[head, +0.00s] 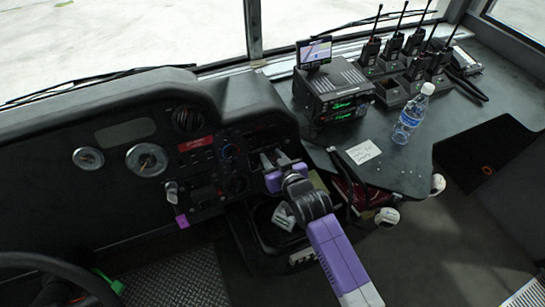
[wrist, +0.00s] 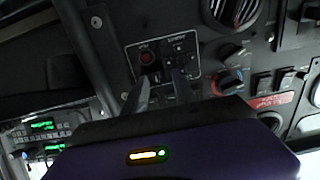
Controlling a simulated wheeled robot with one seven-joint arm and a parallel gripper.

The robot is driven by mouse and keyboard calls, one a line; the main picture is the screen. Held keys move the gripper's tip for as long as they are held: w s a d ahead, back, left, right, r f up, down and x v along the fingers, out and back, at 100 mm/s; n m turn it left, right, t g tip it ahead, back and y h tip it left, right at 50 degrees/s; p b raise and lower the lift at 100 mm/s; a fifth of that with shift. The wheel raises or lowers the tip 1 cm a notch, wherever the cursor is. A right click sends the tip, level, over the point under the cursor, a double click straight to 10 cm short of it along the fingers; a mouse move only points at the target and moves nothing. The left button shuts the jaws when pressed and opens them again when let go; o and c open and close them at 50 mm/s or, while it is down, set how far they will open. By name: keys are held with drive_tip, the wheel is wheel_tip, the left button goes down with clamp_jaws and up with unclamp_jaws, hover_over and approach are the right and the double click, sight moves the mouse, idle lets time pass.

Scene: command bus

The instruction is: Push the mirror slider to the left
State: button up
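My gripper (head: 273,160) is at the dashboard's centre panel. In the wrist view its two grey fingers (wrist: 162,80) stand apart with nothing visible between them, so it is partly open.
Rotary knobs (wrist: 229,82) and a red label (wrist: 271,101) are close beside the panel. A radio unit (head: 335,92), a water bottle (head: 410,115) and several handheld radios (head: 392,45) stand on the right-hand counter (head: 390,165). A steering wheel (head: 55,262) is at lower left.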

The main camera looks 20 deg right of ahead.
drive_tip(key=v, duration=0.7)
drive_tip(key=shift+s+r, duration=0.2)
drive_tip(key=shift+s, duration=0.15)
drive_tip(key=shift+r, duration=0.1)
drive_tip(key=s+r+t, duration=0.3)
drive_tip(key=s+r, duration=0.2)
drive_tip(key=r, duration=0.2)
drive_tip(key=s+r+g, duration=0.1)
drive_tip(key=s+r, duration=0.1)
drive_tip(key=s, duration=1.3)
drive_tip(key=s+r, duration=0.2)
drive_tip(key=s, duration=1.4)
drive_tip(key=shift+s+r+g, duration=0.25)
drive_tip(key=shift+g, duration=0.15)
